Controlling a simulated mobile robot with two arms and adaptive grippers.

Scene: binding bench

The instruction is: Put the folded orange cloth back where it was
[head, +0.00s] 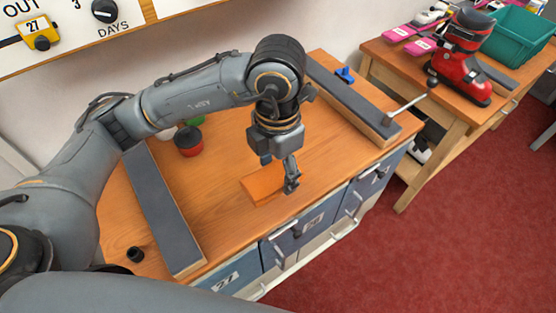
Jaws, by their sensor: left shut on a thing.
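The folded orange cloth (261,188) is a flat rectangular block near the front edge of the wooden bench top, between two long grey-topped blocks. My left gripper (291,184) points down at its right end and is shut on it. Part of the cloth's right end is hidden by the fingers. I cannot tell whether the cloth touches the bench top or is held just above it. My right gripper is out of the picture.
Grey-topped blocks (163,212) and (350,98) flank the clear bench middle. A red-and-black round thing (188,142) stands behind. A small black cup (135,254) is front left. A side table (450,75) holds a red boot (462,70) and teal bin (518,38).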

